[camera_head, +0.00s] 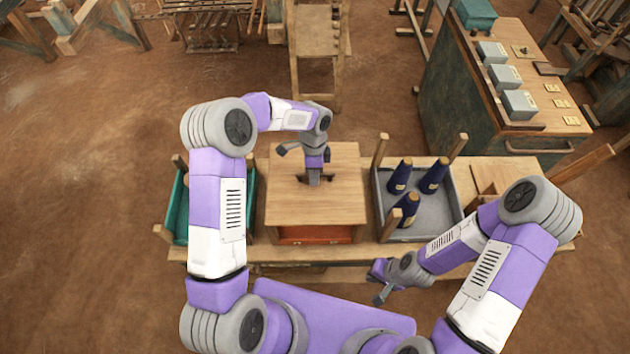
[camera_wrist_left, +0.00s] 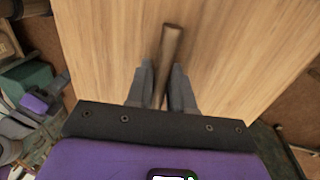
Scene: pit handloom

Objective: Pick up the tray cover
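The tray cover (camera_head: 340,203) is a flat light-wood board in the middle of the bench, above a red-orange tray (camera_head: 316,235) whose front shows below its edge. I cannot tell if the cover touches the tray. In the left wrist view the cover (camera_wrist_left: 240,50) fills the background, and its brown bar handle (camera_wrist_left: 170,45) lies between my fingers. My left gripper (camera_head: 314,180) is over the middle of the cover; in the wrist view (camera_wrist_left: 162,88) its fingers are close on both sides of the handle, apparently shut on it. My right gripper (camera_head: 378,272) is in front of the bench, away from the cover; its fingers are unclear.
A green tray (camera_head: 180,205) stands left of the cover. A grey tray (camera_head: 440,215) with dark blue cones (camera_head: 435,176) and upright posts stands close on its right. A wooden chair (camera_head: 317,45) is behind the bench, and a cabinet with grey boxes (camera_head: 519,104) is at back right.

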